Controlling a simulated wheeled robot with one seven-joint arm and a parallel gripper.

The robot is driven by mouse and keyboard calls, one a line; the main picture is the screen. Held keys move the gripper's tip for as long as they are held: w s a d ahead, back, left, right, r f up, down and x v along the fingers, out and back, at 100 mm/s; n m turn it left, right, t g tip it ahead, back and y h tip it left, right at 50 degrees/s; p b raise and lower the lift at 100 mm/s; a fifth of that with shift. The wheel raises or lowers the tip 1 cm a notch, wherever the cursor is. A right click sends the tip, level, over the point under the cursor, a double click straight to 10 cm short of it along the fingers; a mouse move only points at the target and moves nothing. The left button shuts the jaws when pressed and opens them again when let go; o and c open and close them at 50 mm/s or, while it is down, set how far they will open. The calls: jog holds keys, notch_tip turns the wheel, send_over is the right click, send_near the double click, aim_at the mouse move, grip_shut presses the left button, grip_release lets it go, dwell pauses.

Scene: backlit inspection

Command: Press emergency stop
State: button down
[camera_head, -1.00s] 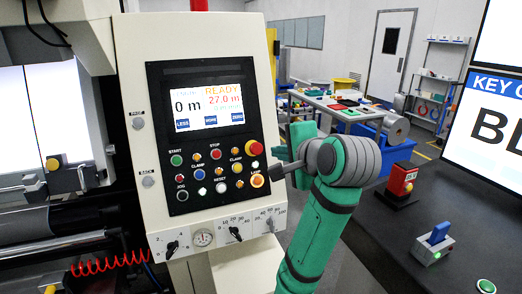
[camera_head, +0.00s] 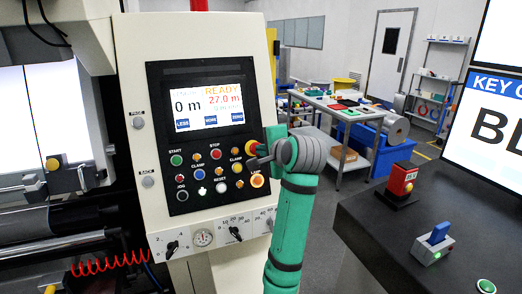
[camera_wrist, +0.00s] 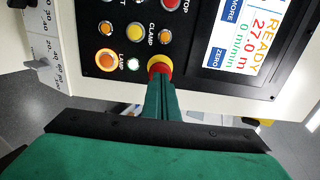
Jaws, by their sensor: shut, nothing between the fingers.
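The emergency stop is a red mushroom button on a yellow ring (camera_wrist: 159,66), at the right edge of the control panel. In the head view only a small part of it (camera_head: 252,147) shows, beside my gripper (camera_head: 254,160). In the wrist view my gripper (camera_wrist: 160,86) is shut and empty, its green fingers side by side. The fingertips lie at the button and cover part of its face. I cannot tell whether they touch it or whether it is pressed in.
The panel's screen (camera_head: 209,107) reads READY. The lit lamp button (camera_head: 257,180) and a yellow clamp button (camera_wrist: 136,31) sit close to the stop. A dark desk (camera_head: 365,225) with a red box (camera_head: 402,178) and a blue-handled switch (camera_head: 438,235) stands at right.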

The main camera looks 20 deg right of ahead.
jog(key=shift+w+f, duration=0.2)
jog(key=shift+w, duration=0.2)
jog(key=shift+x, duration=1)
jog(key=shift+a, duration=0.1)
jog(key=v, duration=1.5)
jog(key=shift+d+r, duration=0.25)
jog(key=shift+w, duration=0.15)
